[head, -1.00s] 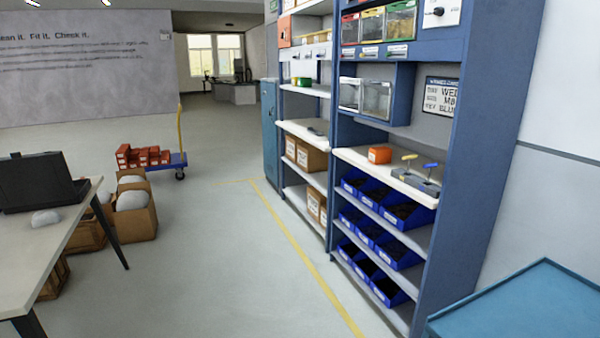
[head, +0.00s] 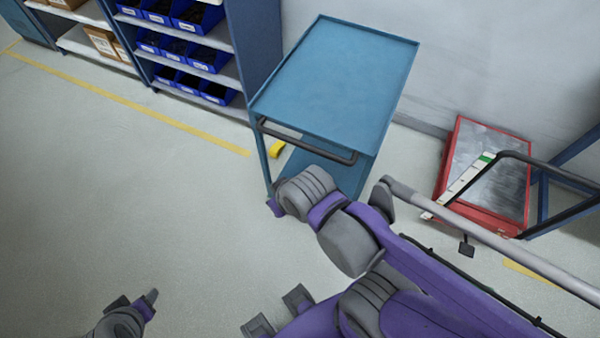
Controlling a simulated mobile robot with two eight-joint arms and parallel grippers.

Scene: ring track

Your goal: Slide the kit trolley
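The kit trolley appears to be the blue trolley (head: 340,80) in the head view's upper middle, by the wall and the end of the shelving. It has a flat, empty top, a lower shelf and a dark handle bar (head: 305,143) on its near side. My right arm hides part of its lower near side. My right gripper (head: 278,312) is low in the middle, fingers apart and empty, well short of the handle. My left gripper (head: 134,300) is at the lower left, fingers apart and empty, over open floor.
Blue shelving (head: 253,50) with blue bins stands left of the trolley. A yellow object (head: 276,149) lies by the trolley's near left leg. A red-framed flat item (head: 487,165) and a dark tubular frame (head: 530,158) are at the right. Floor at the left is clear.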

